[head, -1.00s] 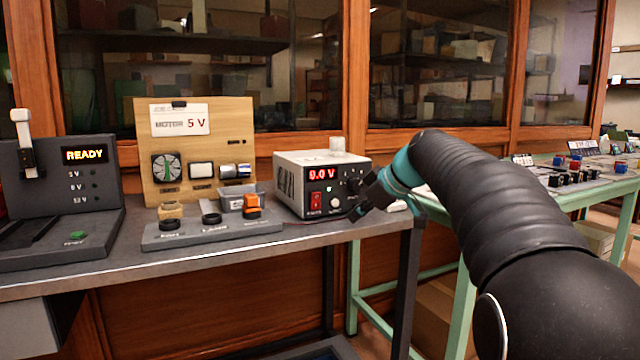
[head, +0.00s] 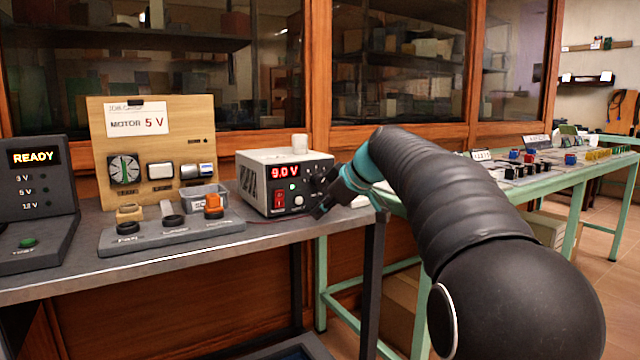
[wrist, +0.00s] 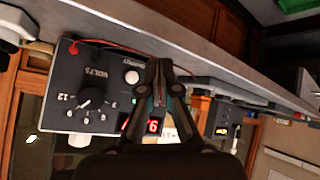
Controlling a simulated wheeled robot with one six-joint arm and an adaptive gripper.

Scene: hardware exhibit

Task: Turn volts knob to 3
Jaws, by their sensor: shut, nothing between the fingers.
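The grey power supply (head: 252,187) stands on the bench and its red display (head: 286,171) reads about 9.0 V. In the wrist view, the black volts knob (wrist: 91,98) is on the panel with numbers around it, left of my gripper. Its pointer appears to slant down and left, but the exact mark is hard to read. My gripper (wrist: 160,65) is shut and empty, apart from the knob, in front of the panel beside the white output button (wrist: 131,77). In the head view, my gripper (head: 320,211) hides part of the panel's right side.
A wooden motor panel (head: 150,145) and a grey switch base (head: 170,235) stand to the left, with a READY console (head: 35,195) beyond. A green-framed table (head: 480,180) with small parts is to the right. A red wire (wrist: 100,43) runs along the panel's edge.

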